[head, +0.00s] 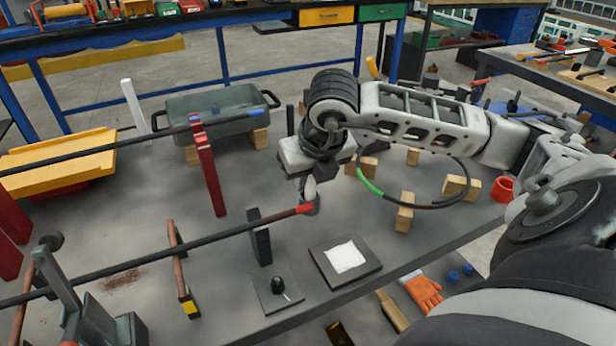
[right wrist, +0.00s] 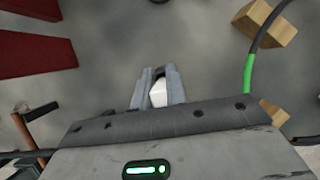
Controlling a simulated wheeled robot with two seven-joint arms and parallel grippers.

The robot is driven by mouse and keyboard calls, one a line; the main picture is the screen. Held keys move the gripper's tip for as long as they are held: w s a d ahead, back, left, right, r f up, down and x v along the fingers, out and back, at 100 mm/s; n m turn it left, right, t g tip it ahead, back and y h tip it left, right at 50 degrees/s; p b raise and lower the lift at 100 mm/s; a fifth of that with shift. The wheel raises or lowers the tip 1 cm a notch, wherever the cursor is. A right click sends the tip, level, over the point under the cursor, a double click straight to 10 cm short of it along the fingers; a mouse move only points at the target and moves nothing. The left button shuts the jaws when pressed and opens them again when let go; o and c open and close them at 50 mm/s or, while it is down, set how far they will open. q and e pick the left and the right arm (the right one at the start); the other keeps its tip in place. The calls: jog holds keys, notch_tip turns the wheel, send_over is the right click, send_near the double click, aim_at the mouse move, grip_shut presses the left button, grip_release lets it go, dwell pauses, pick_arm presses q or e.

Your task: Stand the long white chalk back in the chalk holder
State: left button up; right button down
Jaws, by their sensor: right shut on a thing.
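My right gripper (head: 309,192) is in the middle of the head view, pointing down above the grey table. It is shut on a white piece, seen in the right wrist view as the chalk (right wrist: 158,93) between the two fingers. Most of the chalk is hidden by the fingers, so its length and tilt cannot be told. A small grey cylinder (head: 312,207) shows just below the fingertips, close to a red bar tip; I cannot tell whether it is the chalk holder or whether the chalk touches it. My left gripper is not in view.
A long dark bar with a red tip (head: 304,209) rests on a dark upright block (head: 259,240) beside the gripper. Wooden blocks (head: 404,213) and a cable stand at right.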

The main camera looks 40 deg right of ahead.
jog(key=shift+f, duration=0.15)
jog(key=c, duration=1.4)
grip_release()
pick_arm(q)
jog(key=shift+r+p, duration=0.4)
jog(key=shift+p, duration=0.65)
pick_arm(e)
jog(key=v, duration=1.6)
jog(key=shift+a, duration=0.1)
